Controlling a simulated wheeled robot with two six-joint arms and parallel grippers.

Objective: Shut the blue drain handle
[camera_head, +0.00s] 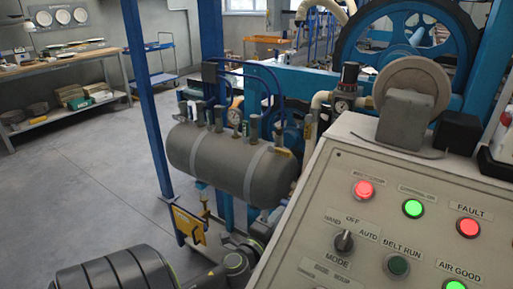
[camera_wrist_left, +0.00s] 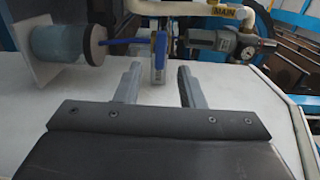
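In the left wrist view a blue upright handle (camera_wrist_left: 160,52) stands just beyond the fingertips, near the middle of the picture. A thin blue rod (camera_wrist_left: 122,42) runs from its left side to a round grey disc. My left gripper (camera_wrist_left: 158,78) is open, its two grey fingers apart, with the handle ahead of the gap and nothing visibly held. I cannot tell whether the fingers touch the handle. In the head view my left arm comes in at the bottom left, its far end partly hidden by the control panel. I cannot pick out the handle there. My right gripper is not in view.
In the left wrist view a bluish cylinder (camera_wrist_left: 62,45) is at the left and a grey gauge fitting (camera_wrist_left: 222,42) at the right. In the head view a grey tank (camera_head: 225,160) stands behind the sloping control panel (camera_head: 315,205). Open floor (camera_head: 80,195) is at left.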

